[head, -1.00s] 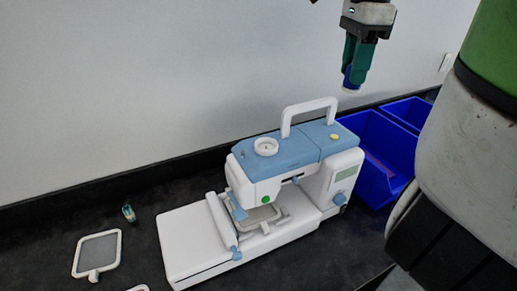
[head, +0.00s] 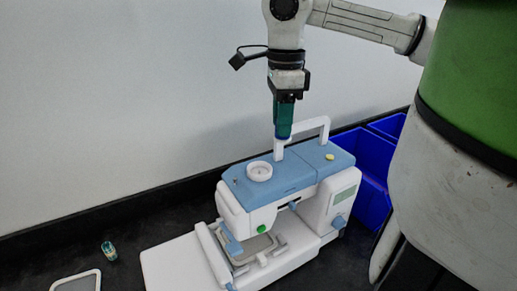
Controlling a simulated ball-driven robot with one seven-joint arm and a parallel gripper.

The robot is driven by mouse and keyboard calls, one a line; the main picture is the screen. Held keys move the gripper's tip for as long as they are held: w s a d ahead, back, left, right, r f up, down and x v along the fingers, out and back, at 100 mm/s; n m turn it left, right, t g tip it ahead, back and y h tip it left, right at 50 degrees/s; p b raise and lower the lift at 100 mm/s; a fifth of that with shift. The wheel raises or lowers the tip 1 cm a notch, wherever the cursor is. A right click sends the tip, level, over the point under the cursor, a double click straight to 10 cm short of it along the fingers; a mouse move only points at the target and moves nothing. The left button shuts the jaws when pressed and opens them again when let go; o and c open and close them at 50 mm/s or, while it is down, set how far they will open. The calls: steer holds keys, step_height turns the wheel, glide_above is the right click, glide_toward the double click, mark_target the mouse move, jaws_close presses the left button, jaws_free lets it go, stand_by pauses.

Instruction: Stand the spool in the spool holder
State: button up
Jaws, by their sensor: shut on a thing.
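My gripper (head: 284,130) points down with its green fingers shut on the spool (head: 283,139). Only a little blue of the spool shows at the fingertips; the fingers hide most of it. The spool holder (head: 260,171) is a round white cup on the blue top of the sewing machine (head: 200,255). The gripper and spool are above the machine, up and to the right of the holder in the head view. The spool overlaps the left end of the white carrying handle (head: 312,123) in the picture; I cannot tell whether they touch.
The carrying handle rises from the machine top close to the gripper. Blue bins (head: 372,170) stand to the right of the machine. A small teal and white spool-like item (head: 109,250) and a white frame (head: 97,280) lie on the dark table (head: 60,248) at left.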

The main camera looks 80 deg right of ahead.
steer(key=w+f, duration=0.2)
steer(key=w+f+p, duration=0.1)
steer(key=w+f, duration=0.1)
steer(key=f, duration=0.1)
steer(key=shift+a, duration=0.15)
steer(key=f+p, duration=0.1)
steer(key=f, duration=0.2)
steer(key=shift+w+f+p, duration=0.3)
steer(key=shift+w+p, duration=0.05)
steer(key=shift+w, duration=0.05)
steer(key=shift+f, duration=0.15)
steer(key=shift+f+b, duration=0.35)
steer(key=shift+b, duration=0.2)
steer(key=o, duration=1)
steer(key=shift+r+p, duration=0.5)
steer(key=shift+p, duration=0.1)
steer(key=shift+r+b, duration=0.25)
steer(key=shift+b, duration=0.1)
step_height(320, 180, up, 11)
steer(key=shift+r+b, duration=0.15)
steer(key=shift+b, duration=0.95)
